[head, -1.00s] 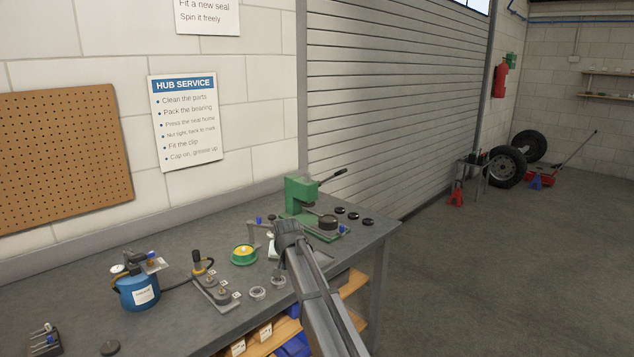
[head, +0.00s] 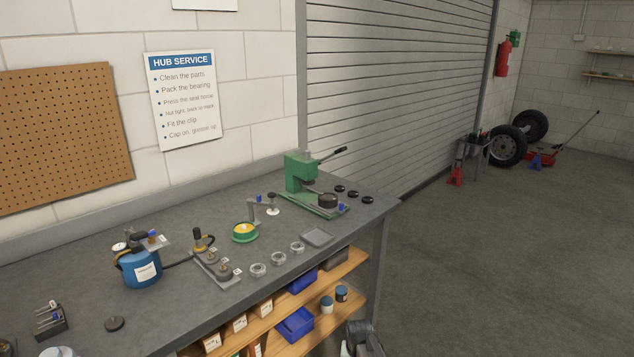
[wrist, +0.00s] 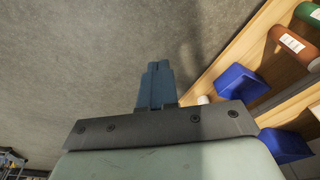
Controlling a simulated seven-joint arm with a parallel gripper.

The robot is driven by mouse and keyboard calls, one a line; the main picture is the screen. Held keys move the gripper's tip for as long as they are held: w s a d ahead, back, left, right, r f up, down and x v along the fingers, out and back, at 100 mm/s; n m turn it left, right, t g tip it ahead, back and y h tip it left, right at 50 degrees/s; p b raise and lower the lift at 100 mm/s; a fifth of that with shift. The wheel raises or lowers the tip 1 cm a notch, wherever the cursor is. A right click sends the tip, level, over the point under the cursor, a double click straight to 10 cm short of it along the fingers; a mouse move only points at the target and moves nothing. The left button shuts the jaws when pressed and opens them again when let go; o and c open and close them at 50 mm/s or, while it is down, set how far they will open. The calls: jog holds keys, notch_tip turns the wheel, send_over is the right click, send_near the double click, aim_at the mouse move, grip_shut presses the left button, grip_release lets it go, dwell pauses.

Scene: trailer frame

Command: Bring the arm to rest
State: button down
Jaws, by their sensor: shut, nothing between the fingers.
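My gripper (wrist: 155,84) shows in the wrist view with its two dark fingers together and nothing between them. It points out over the grey floor (wrist: 70,60), beside the wooden shelves (wrist: 250,45) under the bench. In the head view only a dark part of my arm (head: 358,335) shows at the bottom edge, in front of the bench's right end. The fingertips cannot be made out there.
The workbench (head: 160,310) carries a green press (head: 298,172), a blue canister (head: 140,268), a yellow-green round part (head: 244,233) and several metal rings. Blue bins (head: 294,324) sit on the shelves below. The floor (head: 480,270) to the right is clear.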

jog(key=s+d+f+g, duration=0.1)
jog(key=s+f, duration=0.3)
jog(key=s, duration=0.3)
jog(key=s+d+f+n+g, duration=0.1)
jog(key=s+f+g, duration=0.1)
jog(key=s+f, duration=0.35)
jog(key=s+d+f+g, duration=0.1)
jog(key=s+f, duration=0.1)
jog(key=s, duration=0.6)
jog(key=s+d+f+g, duration=0.1)
jog(key=s+g, duration=0.1)
jog(key=s, duration=0.9)
jog(key=s+d+f+n+g, duration=0.1)
jog(key=s+f+g, duration=0.1)
jog(key=s, duration=0.9)
jog(key=shift+s+f+g, duration=0.25)
jog(key=shift+s+g, duration=0.05)
jog(key=shift+s, duration=0.05)
jog(key=c, duration=1.8)
grip_release()
